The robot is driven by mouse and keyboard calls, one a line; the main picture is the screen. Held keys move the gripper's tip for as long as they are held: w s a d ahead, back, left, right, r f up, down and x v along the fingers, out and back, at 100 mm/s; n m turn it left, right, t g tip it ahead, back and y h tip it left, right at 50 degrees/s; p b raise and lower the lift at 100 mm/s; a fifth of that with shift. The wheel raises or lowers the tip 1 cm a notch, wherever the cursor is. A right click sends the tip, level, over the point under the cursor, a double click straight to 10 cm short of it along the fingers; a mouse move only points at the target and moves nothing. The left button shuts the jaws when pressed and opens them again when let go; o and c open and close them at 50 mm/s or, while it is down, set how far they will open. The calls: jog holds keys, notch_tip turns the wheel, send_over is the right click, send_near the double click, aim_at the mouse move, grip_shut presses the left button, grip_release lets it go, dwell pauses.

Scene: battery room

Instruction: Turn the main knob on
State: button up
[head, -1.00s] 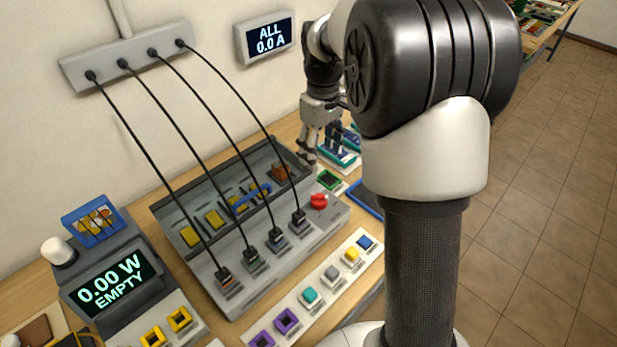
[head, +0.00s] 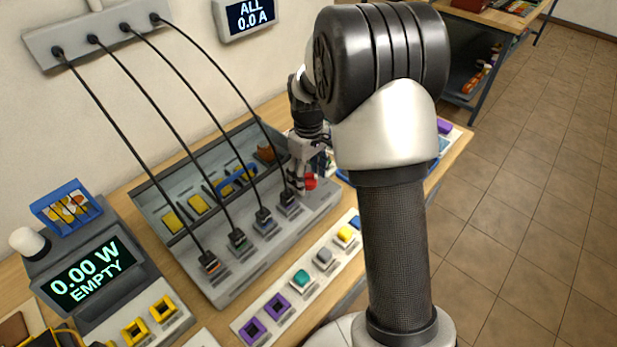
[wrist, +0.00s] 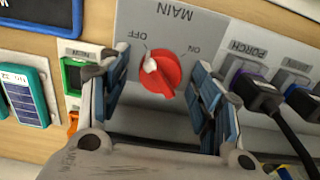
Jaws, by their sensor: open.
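The red main knob (wrist: 160,74) sits on the grey panel (wrist: 215,22) between the OFF and ON marks. Its white pointer mark is toward OFF in the wrist view. The knob (head: 311,182) also shows in the head view at the right end of the grey panel, partly behind my gripper. My gripper (wrist: 158,88) is open, with one finger on each side of the knob. Whether the fingers touch the knob, I cannot tell. In the head view my gripper (head: 302,188) points down at the panel's right end.
Black cables run from the wall strip (head: 95,32) to plugs on the panel; the PORCH plug (wrist: 258,95) is close to a finger. A green-framed module (wrist: 72,76) lies on the other side. The wall display (head: 248,14) reads ALL 0.0 A. A meter (head: 90,275) reads 0.00 W EMPTY.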

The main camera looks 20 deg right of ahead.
jog(key=shift+c, duration=0.6)
jog(key=c, duration=1)
